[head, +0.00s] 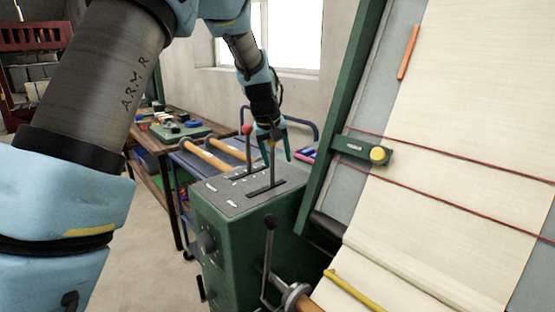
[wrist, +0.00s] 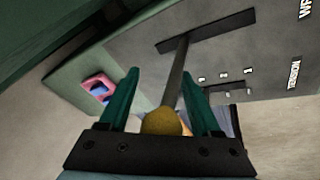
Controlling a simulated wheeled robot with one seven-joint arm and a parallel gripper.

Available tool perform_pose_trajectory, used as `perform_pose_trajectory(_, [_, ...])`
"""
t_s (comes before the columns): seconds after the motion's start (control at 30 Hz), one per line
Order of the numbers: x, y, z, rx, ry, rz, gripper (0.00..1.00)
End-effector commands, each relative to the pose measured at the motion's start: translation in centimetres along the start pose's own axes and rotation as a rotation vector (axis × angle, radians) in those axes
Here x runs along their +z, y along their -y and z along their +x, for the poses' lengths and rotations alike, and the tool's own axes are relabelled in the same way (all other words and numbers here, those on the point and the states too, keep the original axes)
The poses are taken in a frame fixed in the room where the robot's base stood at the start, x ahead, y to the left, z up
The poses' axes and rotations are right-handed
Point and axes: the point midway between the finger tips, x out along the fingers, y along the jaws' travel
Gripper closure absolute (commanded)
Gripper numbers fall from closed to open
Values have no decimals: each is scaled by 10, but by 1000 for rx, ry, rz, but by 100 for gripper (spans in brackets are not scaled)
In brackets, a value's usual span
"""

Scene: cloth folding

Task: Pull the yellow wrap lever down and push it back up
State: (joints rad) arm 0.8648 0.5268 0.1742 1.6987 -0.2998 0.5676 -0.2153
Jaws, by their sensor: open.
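The yellow-knobbed lever stands in a slot on top of a green control box (head: 230,240). In the wrist view its yellow knob (wrist: 162,122) sits between the two green fingers of my gripper (wrist: 160,95), close to the palm. The lever's dark shaft (wrist: 177,75) runs from the knob to the slot. The fingers are open, one on each side, with gaps beside the shaft. In the head view my gripper (head: 272,140) is over the lever's top and mostly hides the knob. The red-knobbed lever (head: 247,130) stands to the left in its own slot.
A slanted cloth frame (head: 340,120) with cream cloth (head: 460,110) and red cords stands close on the right. A black-knobbed crank (head: 270,222) is on the box's near side. A workbench (head: 165,135) and a cart with wooden rollers (head: 205,155) stand behind.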

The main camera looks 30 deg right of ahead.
Motion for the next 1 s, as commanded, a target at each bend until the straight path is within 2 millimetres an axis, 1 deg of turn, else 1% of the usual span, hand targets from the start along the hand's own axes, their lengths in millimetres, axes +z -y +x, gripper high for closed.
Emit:
perform_pose_trajectory(0.17, [0,0,-27,3,-5,0,35])
perform_pose_trajectory(0.4, [1,-1,-74,3,-1,2,35])
perform_pose_trajectory(0.5, [2,-1,-88,3,1,1,35])
perform_pose_trajectory(0.6, [2,-1,-97,2,1,1,35])
perform_pose_trajectory(0.67, [2,-1,-100,1,3,1,35])
perform_pose_trajectory(0.93, [2,-1,-102,0,3,1,35])
perform_pose_trajectory(0.97, [2,-1,-102,0,3,1,38])
perform_pose_trajectory(1.0, [2,-1,-102,1,4,-4,42])
